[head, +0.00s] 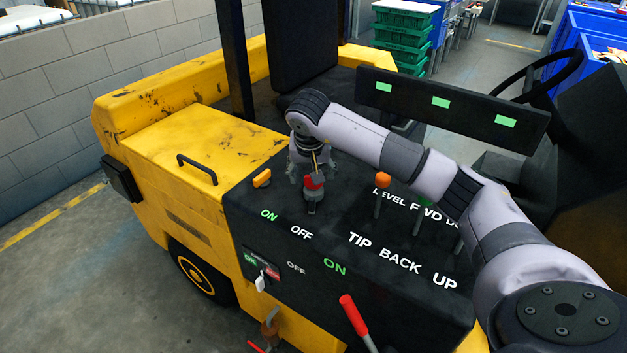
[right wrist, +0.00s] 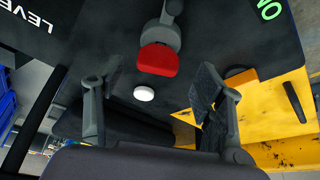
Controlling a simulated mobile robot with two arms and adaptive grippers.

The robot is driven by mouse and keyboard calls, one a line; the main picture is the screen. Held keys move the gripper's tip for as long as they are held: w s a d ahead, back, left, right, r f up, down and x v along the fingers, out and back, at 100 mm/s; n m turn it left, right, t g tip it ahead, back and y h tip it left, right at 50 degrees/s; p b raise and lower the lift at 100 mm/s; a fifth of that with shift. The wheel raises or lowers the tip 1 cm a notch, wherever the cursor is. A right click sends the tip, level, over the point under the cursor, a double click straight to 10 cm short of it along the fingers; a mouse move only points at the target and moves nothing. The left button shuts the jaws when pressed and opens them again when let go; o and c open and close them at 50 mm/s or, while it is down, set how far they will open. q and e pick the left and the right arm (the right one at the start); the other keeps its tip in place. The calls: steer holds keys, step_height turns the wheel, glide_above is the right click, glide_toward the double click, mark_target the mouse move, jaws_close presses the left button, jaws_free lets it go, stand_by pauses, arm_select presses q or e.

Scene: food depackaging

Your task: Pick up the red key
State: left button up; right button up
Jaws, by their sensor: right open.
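The red key (head: 314,182) stands on a grey switch fitting (head: 311,203) on the black panel, just above the ON and OFF lettering. In the right wrist view the red key (right wrist: 158,60) lies ahead of my fingers, near the top centre. My right gripper (head: 309,172) is over the key from above and behind, and partly hides it. In the right wrist view its two fingers are spread apart with nothing between them (right wrist: 151,90). My left gripper is in neither view.
An orange switch (head: 262,178) sits left of the key, on the panel near the yellow body (head: 205,145). An orange-topped lever (head: 383,181) and a red-handled lever (head: 354,315) rise from the panel. A white round spot (right wrist: 144,93) lies near the key.

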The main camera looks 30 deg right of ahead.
mark_target(314, 188)
steer(key=p+x, duration=0.1)
steer(key=x, duration=0.2)
steer(key=shift+d+f+p, duration=0.15)
steer(key=shift+f+p, duration=0.2)
steer(key=shift+p, duration=0.05)
steer(key=shift+w+d+f, duration=0.15)
steer(key=shift+f, duration=0.35)
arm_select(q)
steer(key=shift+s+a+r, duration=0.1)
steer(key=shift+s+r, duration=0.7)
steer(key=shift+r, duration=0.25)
arm_select(e)
steer(key=shift+c, duration=0.5)
steer(key=c, duration=1.2)
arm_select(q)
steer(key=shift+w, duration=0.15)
arm_select(e)
steer(key=shift+o, duration=0.2)
steer(key=shift+r, duration=0.1)
